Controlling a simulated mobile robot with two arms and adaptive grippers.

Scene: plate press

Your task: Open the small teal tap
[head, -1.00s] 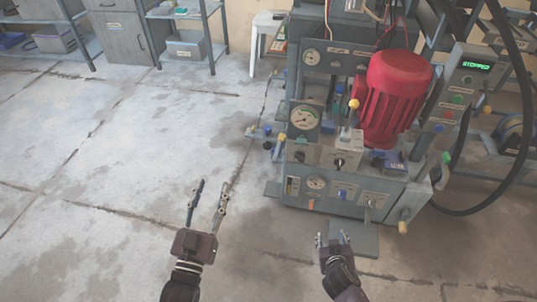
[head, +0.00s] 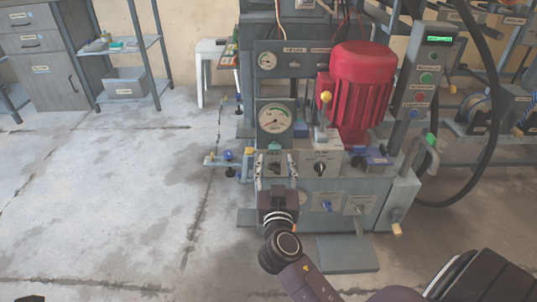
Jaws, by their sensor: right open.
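The small teal tap (head: 275,146) shows just below the large round gauge on the front of the press. It is small in the picture, and I cannot tell how far it is turned. My right gripper (head: 275,160) is open in front of the press, pointing up at the tap. Its two fingers stand apart, with their tips a little below and to either side of the tap in the picture. I cannot tell whether they touch the panel.
The large gauge (head: 275,120) sits above the tap. To the right are a yellow-knobbed lever (head: 325,108), a black rotary switch (head: 320,168), a blue valve (head: 327,206) and the red motor (head: 360,88). Blue-handled pipework (head: 228,157) sticks out left. The floor at left is clear.

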